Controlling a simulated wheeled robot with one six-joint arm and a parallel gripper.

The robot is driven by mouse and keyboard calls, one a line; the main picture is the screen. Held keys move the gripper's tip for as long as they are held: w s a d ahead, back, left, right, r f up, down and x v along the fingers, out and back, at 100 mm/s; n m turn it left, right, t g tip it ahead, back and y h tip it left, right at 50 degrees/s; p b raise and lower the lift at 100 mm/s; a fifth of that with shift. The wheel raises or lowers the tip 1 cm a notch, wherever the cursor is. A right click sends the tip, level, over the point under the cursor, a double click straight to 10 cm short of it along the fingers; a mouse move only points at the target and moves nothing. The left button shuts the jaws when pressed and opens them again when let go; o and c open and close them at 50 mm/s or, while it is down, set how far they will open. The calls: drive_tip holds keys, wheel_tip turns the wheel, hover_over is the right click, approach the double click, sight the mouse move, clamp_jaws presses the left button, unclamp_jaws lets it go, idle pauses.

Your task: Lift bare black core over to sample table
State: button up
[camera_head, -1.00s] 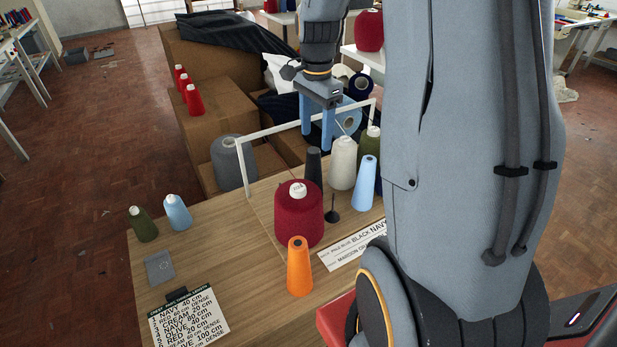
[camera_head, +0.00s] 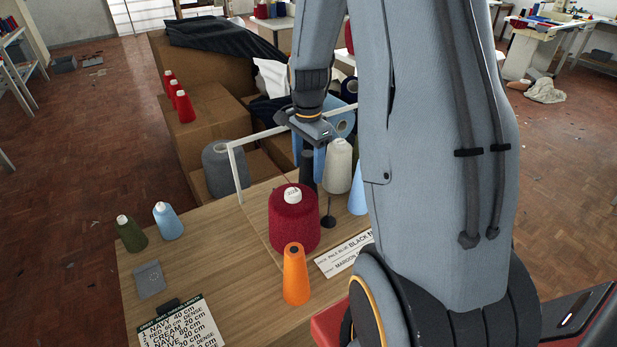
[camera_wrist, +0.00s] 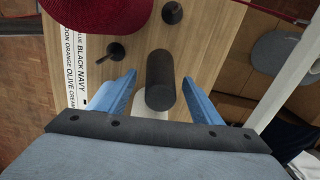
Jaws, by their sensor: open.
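The bare black core (camera_head: 307,171) stands upright on the wooden table, behind the large maroon cone (camera_head: 294,218). In the wrist view the core (camera_wrist: 160,82) lies between the two blue fingers of my gripper (camera_wrist: 158,98), with a gap on each side. My gripper (camera_head: 310,155) is open and pointed down around the core's upper part in the head view. A light-blue cone (camera_head: 357,197) is partly hidden by my arm.
A thin dark spindle on a round base (camera_head: 328,219) stands near the maroon cone. An orange cone (camera_head: 296,275) is in front. A white frame (camera_head: 236,172) rises behind the cones. A grey cone (camera_head: 222,168) stands beyond it. The table's left front has free room (camera_head: 225,265).

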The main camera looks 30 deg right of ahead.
drive_tip(key=shift+f, duration=0.65)
drive_tip(key=c, duration=1.1)
drive_tip(key=shift+r, duration=0.1)
wheel_tip(320, 180, up, 11)
drive_tip(key=shift+r, duration=0.2)
wheel_tip(320, 180, up, 2)
drive_tip(key=shift+r+p, duration=0.25)
drive_tip(key=shift+p, duration=0.75)
drive_tip(key=shift+f, duration=0.1)
